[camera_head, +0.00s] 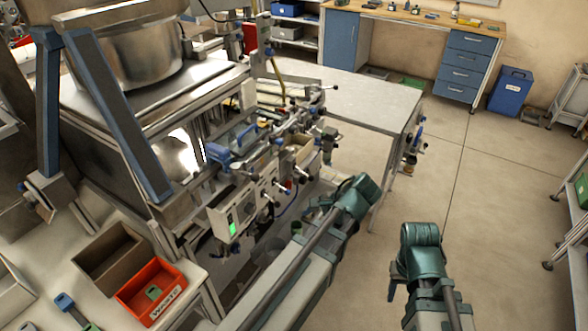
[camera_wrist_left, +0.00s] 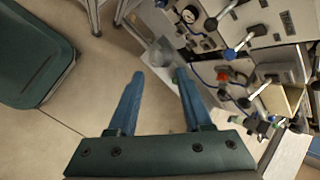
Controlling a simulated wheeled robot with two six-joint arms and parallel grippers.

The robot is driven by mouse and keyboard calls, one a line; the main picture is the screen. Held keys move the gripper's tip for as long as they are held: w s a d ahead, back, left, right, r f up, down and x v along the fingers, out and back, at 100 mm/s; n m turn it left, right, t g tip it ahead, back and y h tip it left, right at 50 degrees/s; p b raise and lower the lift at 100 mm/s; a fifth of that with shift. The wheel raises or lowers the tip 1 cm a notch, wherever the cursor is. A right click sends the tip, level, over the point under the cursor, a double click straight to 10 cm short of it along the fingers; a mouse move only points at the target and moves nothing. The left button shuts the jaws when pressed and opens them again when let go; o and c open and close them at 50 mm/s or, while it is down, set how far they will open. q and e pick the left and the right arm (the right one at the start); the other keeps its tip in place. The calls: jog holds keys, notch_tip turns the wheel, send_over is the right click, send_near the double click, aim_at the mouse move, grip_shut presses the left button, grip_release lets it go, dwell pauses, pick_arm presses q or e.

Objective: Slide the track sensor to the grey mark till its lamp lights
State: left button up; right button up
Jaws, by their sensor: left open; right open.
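The machine (camera_head: 240,205) stands left of centre in the head view, with knobs, levers and rails on its front. I cannot pick out the track sensor, its lamp or the grey mark among these small parts. In the left wrist view my left gripper (camera_wrist_left: 157,85) is open, with nothing held between its blue fingers. The machine's white panel (camera_wrist_left: 270,25) lies ahead and to the right of the fingers, with blue and red knobs. In the head view my arms reach in from the bottom, but I cannot make out the fingertips of my right gripper.
A blue-handled part (camera_head: 232,140) sits on the machine, and a green light (camera_head: 232,228) shows on its panel. A grey table (camera_head: 365,95) stands behind. An orange waste bin (camera_head: 152,288) and a brown bin (camera_head: 108,256) are at lower left. The floor (camera_head: 500,200) at right is clear.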

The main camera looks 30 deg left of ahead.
pick_arm(q)
jog(key=w+a+r+m+y, duration=0.2)
jog(key=w+r+m+y, duration=0.3)
jog(key=r+m+y, duration=0.3)
jog(key=m+y, duration=0.3)
send_near(283, 143)
jog(key=shift+t, duration=0.4)
jog(key=a, duration=1.1)
jog(key=shift+w+r+b, duration=0.1)
jog(key=shift+b, duration=0.3)
grip_shut()
